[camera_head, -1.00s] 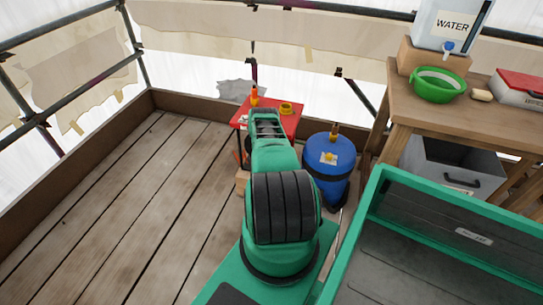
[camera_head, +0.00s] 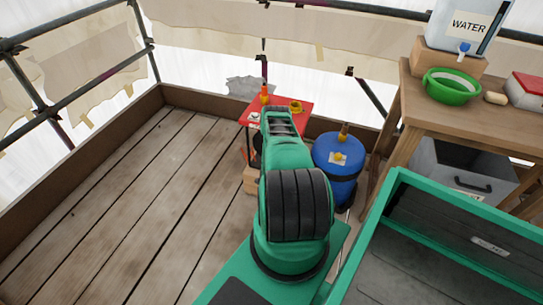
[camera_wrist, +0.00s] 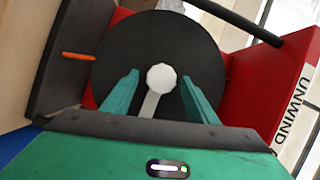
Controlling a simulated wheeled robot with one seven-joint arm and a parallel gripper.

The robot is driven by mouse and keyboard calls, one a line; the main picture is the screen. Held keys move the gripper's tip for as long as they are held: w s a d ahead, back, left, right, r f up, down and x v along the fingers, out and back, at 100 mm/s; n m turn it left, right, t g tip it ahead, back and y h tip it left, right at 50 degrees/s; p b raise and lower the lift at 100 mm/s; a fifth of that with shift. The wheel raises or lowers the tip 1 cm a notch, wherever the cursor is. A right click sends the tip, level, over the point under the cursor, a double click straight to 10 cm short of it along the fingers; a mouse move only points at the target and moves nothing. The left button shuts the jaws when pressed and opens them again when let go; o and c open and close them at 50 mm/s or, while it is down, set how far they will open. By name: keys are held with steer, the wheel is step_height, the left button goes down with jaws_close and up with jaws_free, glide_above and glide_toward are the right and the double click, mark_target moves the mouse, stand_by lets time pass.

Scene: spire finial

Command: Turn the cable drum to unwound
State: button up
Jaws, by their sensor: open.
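The cable drum shows in the wrist view as a large black disc (camera_wrist: 205,62) with a pale round hub (camera_wrist: 161,77) and a pale grey bar (camera_wrist: 150,104) running down from it. Red panels (camera_wrist: 253,85) stand behind it, one with a white label reading "UNWIND" (camera_wrist: 291,112). An orange mark (camera_wrist: 79,56) lies at the disc's left. My gripper (camera_wrist: 158,92) is open, its green fingers on either side of the hub and bar. Contact cannot be told. In the head view my arm hides the gripper and most of the drum area by the red-topped stand (camera_head: 309,108).
A blue barrel (camera_head: 335,157) stands close right of my arm. A wooden bench (camera_head: 440,112) at right holds a water container (camera_head: 468,24) and green bowl (camera_head: 451,88). A grey bin (camera_head: 462,172) sits below. Plank floor (camera_head: 130,190) at left is clear.

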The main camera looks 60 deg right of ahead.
steer(key=shift+a, duration=0.1)
steer(key=f+v, duration=0.1)
steer(key=v, duration=0.9)
steer(key=shift+s+a+r, duration=0.2)
steer(key=shift+r, duration=0.3)
